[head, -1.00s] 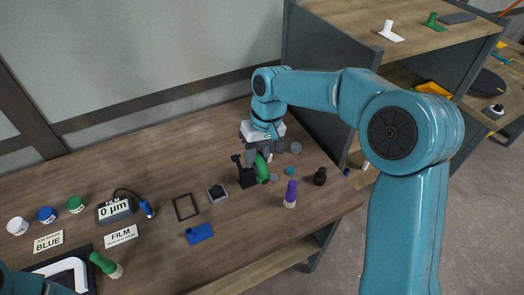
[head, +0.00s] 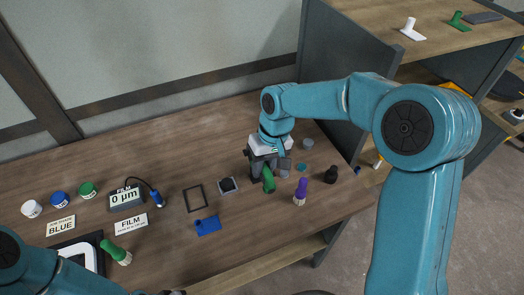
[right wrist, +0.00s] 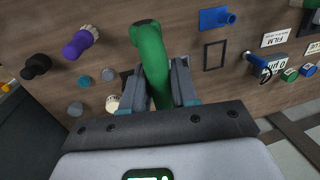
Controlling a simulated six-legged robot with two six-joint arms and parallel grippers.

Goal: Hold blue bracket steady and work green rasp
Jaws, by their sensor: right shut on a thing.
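The blue bracket (head: 208,226) lies on the bench left of my right gripper, a flat plate with a short peg. It also shows at the top of the right wrist view (right wrist: 217,17), with nothing holding it. The green rasp (head: 269,181), as I take the curved green piece to be, is in my right gripper (head: 265,163). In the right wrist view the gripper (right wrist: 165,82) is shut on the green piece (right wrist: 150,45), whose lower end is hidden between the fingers. Part of my left arm shows at lower left; its gripper is not clearly seen.
The film gauge (head: 127,197) and paint pots (head: 60,199) are at left. Bench is clear behind.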

